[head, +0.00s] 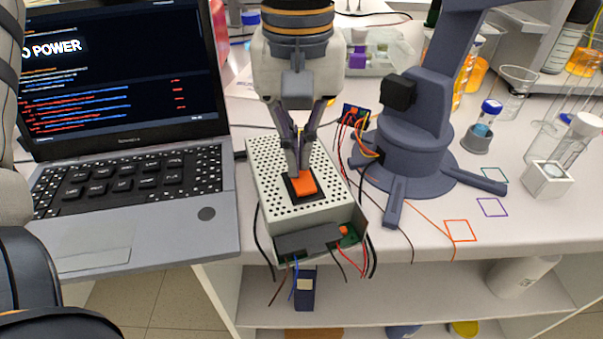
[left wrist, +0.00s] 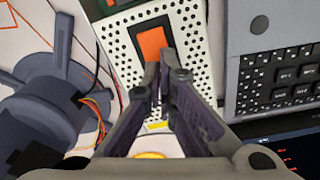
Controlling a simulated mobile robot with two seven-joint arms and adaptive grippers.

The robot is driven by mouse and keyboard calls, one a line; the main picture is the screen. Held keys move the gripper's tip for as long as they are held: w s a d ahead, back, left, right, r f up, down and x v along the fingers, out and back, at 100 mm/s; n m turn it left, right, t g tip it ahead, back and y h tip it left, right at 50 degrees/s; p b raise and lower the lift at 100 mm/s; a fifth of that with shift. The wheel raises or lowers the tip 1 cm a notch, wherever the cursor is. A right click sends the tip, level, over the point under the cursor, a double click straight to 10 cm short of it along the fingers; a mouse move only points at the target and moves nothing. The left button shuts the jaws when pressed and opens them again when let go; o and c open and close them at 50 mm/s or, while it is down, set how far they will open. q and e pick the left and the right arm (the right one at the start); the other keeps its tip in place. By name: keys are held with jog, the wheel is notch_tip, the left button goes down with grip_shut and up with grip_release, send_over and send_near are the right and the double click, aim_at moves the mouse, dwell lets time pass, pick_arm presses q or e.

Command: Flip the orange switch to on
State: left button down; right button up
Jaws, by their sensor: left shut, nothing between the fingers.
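The orange switch (head: 303,184) is a rocker in a black frame on top of a perforated white power supply box (head: 262,160). It also shows in the left wrist view (left wrist: 153,44), just beyond the fingertips. My left gripper (head: 298,172) points down over the box, shut and empty. Its fingertips are at the switch's far edge in the head view; I cannot tell whether they touch it. In the left wrist view the closed fingertips (left wrist: 158,72) overlap the switch's near end. The laptop screen (head: 110,70) shows text ending in "O POWER". My right gripper is not in view.
The laptop (head: 130,215) stands close left of the box. A dark blue-grey robot arm stand (head: 415,150) with splayed feet is close on the right. Wires hang at the table's front edge. Glassware (head: 515,90) and a blue-capped vial (head: 485,120) stand farther right.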

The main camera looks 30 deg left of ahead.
pick_arm(q)
jog(key=shift+f, duration=0.5)
jog(key=shift+r, duration=3.55)
